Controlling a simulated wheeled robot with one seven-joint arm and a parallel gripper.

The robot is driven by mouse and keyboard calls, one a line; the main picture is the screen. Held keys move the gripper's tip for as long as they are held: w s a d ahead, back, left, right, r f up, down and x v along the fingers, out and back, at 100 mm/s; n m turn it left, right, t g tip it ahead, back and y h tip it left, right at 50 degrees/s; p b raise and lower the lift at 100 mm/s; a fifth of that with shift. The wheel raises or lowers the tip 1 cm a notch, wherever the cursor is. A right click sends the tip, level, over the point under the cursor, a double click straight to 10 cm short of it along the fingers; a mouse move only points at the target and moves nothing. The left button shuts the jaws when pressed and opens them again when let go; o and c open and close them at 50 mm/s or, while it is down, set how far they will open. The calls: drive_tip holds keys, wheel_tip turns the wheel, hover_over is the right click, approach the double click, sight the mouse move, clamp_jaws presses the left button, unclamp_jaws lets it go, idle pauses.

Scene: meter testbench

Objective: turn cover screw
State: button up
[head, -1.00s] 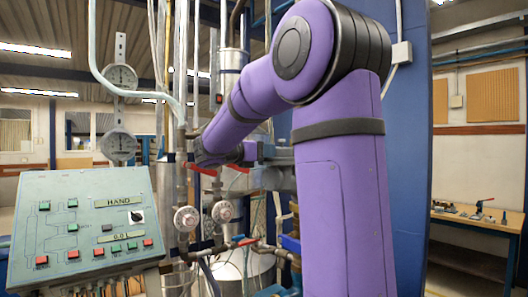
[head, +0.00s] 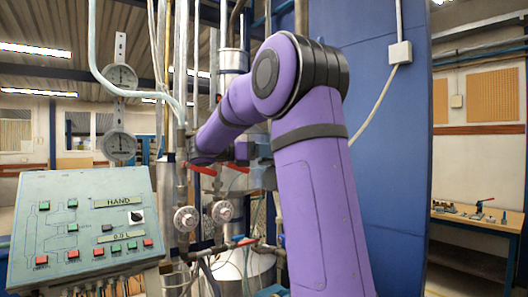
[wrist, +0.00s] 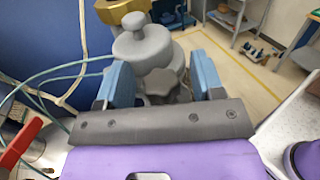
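A grey rounded part (wrist: 143,46) with a small knob on top shows in the wrist view; I cannot tell for sure whether it is the cover screw. Below it is a wider, lobed grey part (wrist: 160,82), between the two blue fingers of my gripper (wrist: 161,80). The fingers stand wide apart on either side of it, and I cannot tell whether they touch it. A brass-coloured body (wrist: 101,10) is behind the knob. In the head view my arm reaches in among the pipes, and the fingers cannot be made out there.
A control panel (head: 85,225) stands at the front left. Two round valve handwheels (head: 222,211) and red levers (head: 237,168) are near my arm among vertical pipes. A blue wall panel (head: 405,160) is right of the arm. A red handle (wrist: 20,142) is at the wrist view's left.

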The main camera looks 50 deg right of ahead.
drive_tip(key=v, duration=1)
drive_tip(key=shift+w+a, duration=0.2)
drive_tip(key=shift+a, duration=0.1)
drive_tip(key=s+a+n+t+h, duration=0.3)
drive_tip(key=s+n+t, duration=0.25)
drive_tip(key=t, duration=0.35)
drive_tip(key=d, duration=1)
drive_tip(key=shift+f, duration=0.2)
drive_tip(key=shift+s+d+n, duration=0.15)
drive_tip(key=shift+n, duration=0.1)
drive_tip(key=c, duration=0.9)
